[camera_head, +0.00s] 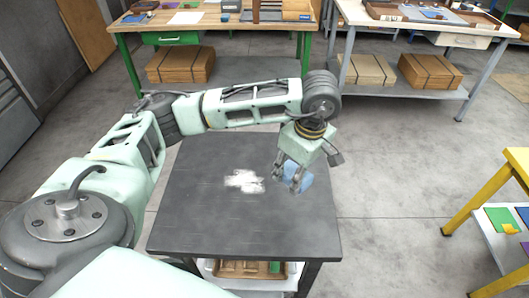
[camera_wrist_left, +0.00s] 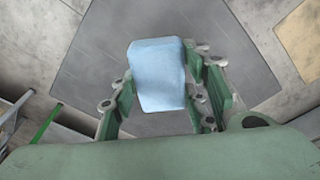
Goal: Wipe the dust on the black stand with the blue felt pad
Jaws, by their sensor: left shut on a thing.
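The black stand (camera_head: 190,215) is a dark square-topped table in the middle of the head view. A white patch of dust (camera_head: 243,181) lies near the middle of its top. My left gripper (camera_head: 291,176) is over the right part of the stand, to the right of the dust, and is shut on the blue felt pad (camera_head: 304,183). In the left wrist view the pad (camera_wrist_left: 157,75) sits between the fingers, with the stand's dark top (camera_wrist_left: 95,60) beyond it. I cannot tell whether the pad touches the top. My right gripper is not in view.
A shelf under the stand holds a brown tray (camera_head: 240,270). A green-legged workbench (camera_head: 215,24) and a white-legged workbench (camera_head: 425,18) stand behind, with cardboard boxes (camera_head: 180,65) below. A yellow-framed table (camera_head: 500,190) is at the right. Floor between is clear.

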